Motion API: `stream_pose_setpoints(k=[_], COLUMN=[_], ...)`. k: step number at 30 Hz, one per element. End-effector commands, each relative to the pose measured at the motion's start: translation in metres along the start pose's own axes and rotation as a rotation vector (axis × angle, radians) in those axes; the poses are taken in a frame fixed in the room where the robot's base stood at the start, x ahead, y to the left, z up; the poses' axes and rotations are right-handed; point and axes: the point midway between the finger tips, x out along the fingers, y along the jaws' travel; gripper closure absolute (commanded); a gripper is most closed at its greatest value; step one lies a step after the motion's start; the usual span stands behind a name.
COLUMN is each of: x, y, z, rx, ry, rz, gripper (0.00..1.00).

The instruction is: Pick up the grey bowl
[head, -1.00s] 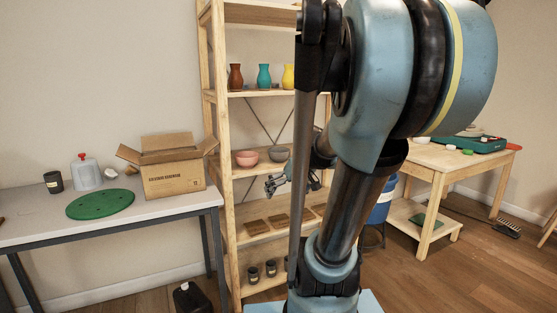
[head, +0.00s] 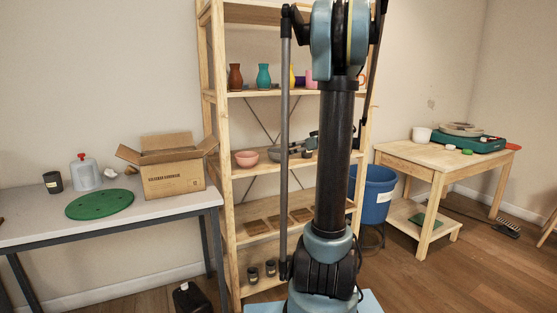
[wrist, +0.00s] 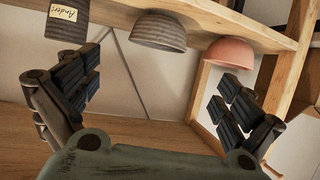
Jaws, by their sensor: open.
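The grey bowl (head: 274,155) stands on the middle shelf, just right of the pink bowl (head: 246,158), and is partly covered by my arm. In the wrist view, which looks upside down, the ribbed grey bowl (wrist: 159,32) is at the top, between a dark labelled cup (wrist: 68,28) and the pink bowl (wrist: 230,56). My gripper (wrist: 158,84) has its fingers spread wide with nothing between them. The grey bowl lies beyond the fingertips, roughly centred on the gap and apart from them.
The wooden shelf unit (head: 217,150) has upright posts and vases (head: 263,76) on the board above. A grey table (head: 150,205) with a cardboard box (head: 172,175) stands left. A wooden table (head: 425,160) and blue bin (head: 376,197) stand right.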

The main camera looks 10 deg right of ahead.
Motion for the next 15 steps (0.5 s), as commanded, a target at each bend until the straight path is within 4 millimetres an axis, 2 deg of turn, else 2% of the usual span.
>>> stream_pose_setpoints(k=[5,15], x=[0.020,0.073], y=[0.001,0.001], z=[-0.001,-0.001], rx=[-0.003,-0.003], ry=[0.004,0.003], rz=[-0.001,-0.002], gripper=[0.00,0.00])
